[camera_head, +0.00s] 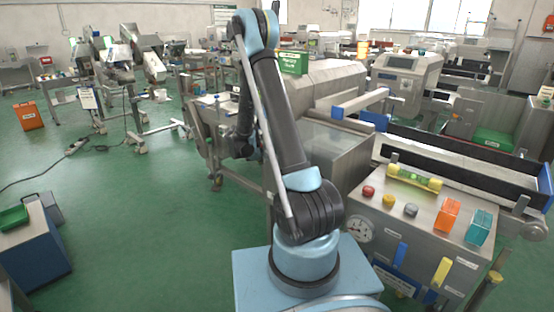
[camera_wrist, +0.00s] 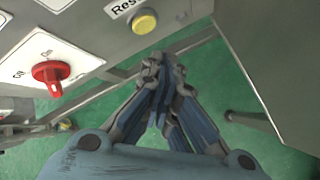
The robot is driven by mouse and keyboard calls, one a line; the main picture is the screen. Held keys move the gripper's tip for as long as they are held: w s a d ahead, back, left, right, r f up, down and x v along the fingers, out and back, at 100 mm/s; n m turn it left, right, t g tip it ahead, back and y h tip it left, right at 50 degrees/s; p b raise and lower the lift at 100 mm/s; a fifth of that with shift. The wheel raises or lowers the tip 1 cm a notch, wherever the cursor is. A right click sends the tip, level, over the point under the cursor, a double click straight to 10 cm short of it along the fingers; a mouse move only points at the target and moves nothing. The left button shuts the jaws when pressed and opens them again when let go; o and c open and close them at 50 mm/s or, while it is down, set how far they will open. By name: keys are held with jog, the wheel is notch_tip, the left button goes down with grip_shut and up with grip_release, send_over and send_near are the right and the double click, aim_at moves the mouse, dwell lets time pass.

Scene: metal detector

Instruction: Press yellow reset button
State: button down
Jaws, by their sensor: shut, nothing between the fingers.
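The yellow reset button (camera_wrist: 144,21) is round and sits on a grey metal panel at the top of the wrist view. A white label (camera_wrist: 122,6) beside it is cut off and reads "Res". My gripper (camera_wrist: 161,68) is shut and empty, its fingertips together just below the button in the picture. A gap shows between tips and button, and they do not appear to touch. In the head view my arm rises and bends down toward a machine; its far end is mostly hidden behind my own links, and I cannot make out this button there.
A red rotary switch (camera_wrist: 49,76) sits on a white plate left of the button. A grey panel (camera_wrist: 275,60) stands at the right of the wrist view. In the head view, a console (camera_head: 420,238) with several coloured buttons is at right.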

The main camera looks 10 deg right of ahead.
jog(key=shift+s+a, duration=0.45)
jog(key=shift+a, duration=0.2)
jog(key=shift+s+a, duration=0.45)
jog(key=shift+a, duration=0.15)
